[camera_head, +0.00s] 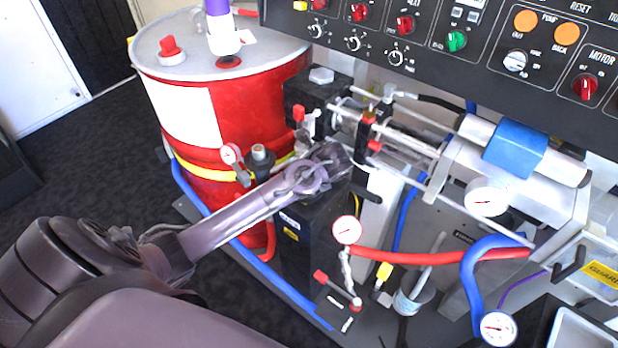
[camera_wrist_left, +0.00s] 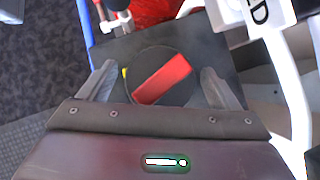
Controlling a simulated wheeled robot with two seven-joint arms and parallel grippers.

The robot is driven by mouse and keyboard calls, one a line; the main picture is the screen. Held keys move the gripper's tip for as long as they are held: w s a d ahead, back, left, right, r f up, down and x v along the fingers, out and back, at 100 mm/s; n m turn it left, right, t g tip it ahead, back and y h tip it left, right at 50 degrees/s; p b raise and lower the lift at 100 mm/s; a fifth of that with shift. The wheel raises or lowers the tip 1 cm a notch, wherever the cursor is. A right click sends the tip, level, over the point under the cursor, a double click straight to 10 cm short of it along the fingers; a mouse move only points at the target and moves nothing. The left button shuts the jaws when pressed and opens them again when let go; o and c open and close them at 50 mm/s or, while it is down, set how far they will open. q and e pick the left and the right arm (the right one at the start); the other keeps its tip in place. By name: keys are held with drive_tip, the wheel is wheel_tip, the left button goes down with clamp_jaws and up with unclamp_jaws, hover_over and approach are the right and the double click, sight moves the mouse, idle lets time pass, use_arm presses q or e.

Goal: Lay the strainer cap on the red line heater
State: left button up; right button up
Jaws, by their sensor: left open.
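My left gripper (camera_head: 334,166) is over the top of a black box-shaped unit (camera_head: 312,238) that fits the line heater; I cannot confirm which line it serves. In the left wrist view my left gripper (camera_wrist_left: 158,72) is open. A round black disc with a red bar (camera_wrist_left: 163,79) across it shows between its two fingers, on a dark flat top (camera_wrist_left: 185,50). I cannot tell whether this disc is the strainer cap or a knob, nor how far below the fingers it is. The gripper hides this spot in the head view. My right gripper is not in view.
A red drum (camera_head: 235,115) stands behind on the left. A metal pump assembly (camera_head: 400,135) with rods and valves is close to the gripper's right. A red hose (camera_head: 430,258), a blue hose (camera_head: 478,270) and gauges lie lower right. The control panel (camera_head: 480,45) overhangs the back.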

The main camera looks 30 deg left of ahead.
use_arm(q)
drive_tip(key=shift+r, duration=0.1)
drive_tip(key=v, duration=1.2)
drive_tip(key=shift+r, duration=0.45)
